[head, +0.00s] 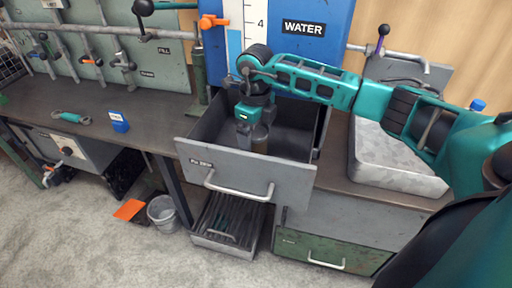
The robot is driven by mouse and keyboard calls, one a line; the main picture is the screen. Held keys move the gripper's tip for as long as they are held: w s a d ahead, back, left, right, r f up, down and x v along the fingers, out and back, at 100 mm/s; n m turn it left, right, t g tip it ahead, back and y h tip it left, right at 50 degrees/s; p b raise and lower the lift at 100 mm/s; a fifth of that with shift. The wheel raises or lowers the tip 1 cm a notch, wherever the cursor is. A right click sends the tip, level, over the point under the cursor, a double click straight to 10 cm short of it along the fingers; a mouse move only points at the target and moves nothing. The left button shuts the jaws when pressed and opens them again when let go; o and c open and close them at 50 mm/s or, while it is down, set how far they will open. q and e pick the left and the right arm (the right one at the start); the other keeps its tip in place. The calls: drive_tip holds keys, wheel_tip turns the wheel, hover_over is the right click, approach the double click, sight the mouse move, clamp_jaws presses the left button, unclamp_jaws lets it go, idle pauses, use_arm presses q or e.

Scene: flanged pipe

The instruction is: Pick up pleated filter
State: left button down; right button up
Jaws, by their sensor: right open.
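My right gripper (245,137) reaches down from the right into an open grey drawer (245,172) below the blue WATER tank. It is open, with its fingers inside the drawer. A small brownish cylinder (261,145), possibly the pleated filter, stands in the drawer right beside the fingers. The gripper hides part of it, and I cannot tell whether they touch. My left gripper is not in view.
The drawer's front and side walls surround the gripper. A blue box (119,122) and a teal-handled tool (72,118) lie on the left bench. A grey mottled block (395,162) sits on the right bench. A bucket (162,214) stands on the floor.

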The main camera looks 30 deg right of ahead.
wheel_tip(320, 180, down, 2)
drive_tip(key=shift+f, duration=0.2)
drive_tip(key=shift+c, duration=0.3)
drive_tip(key=c, duration=1.1)
